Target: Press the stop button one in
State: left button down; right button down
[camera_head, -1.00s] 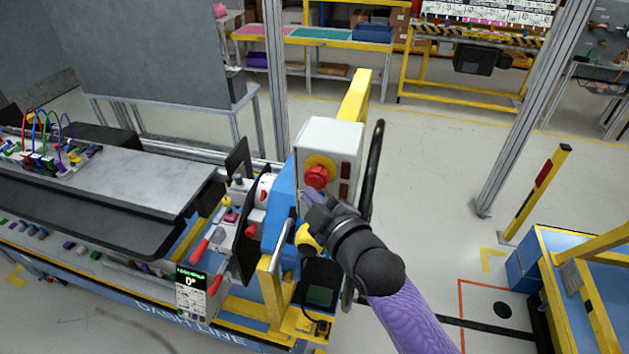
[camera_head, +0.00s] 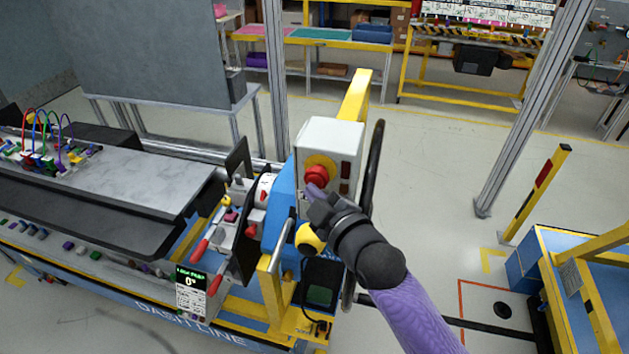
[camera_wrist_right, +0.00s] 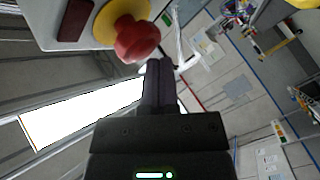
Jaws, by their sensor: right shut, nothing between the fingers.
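The red stop button (camera_head: 316,176) is a mushroom head on a yellow disc, on the front of a light grey box (camera_head: 334,139). It also shows in the right wrist view (camera_wrist_right: 136,40), standing out from its disc. My right gripper (camera_head: 315,192) is shut and empty, just below the button in the head view. In the wrist view its fingertips (camera_wrist_right: 159,64) lie just below and right of the red head. I cannot tell whether they touch it. My left gripper is not in view.
The box stands beside a blue and yellow frame (camera_head: 278,225) with red-handled levers and a dark curved bar (camera_head: 374,160) on its right. A workbench (camera_head: 160,170) with a dark front edge is at the left.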

jog(key=shift+w+d, duration=0.1)
jog(key=shift+w, duration=0.25)
dwell(0.3)
jog(key=shift+s+a+p, duration=0.25)
jog(key=shift+s+p, duration=0.25)
jog(key=shift+s, duration=0.25)
jog(key=s+p, duration=0.1)
jog(key=s+a+p, duration=0.1)
jog(key=s, duration=0.1)
jog(key=s+p, duration=0.1)
jog(key=shift+s+a, duration=0.3)
jog(key=shift+s, duration=0.1)
dwell(0.5)
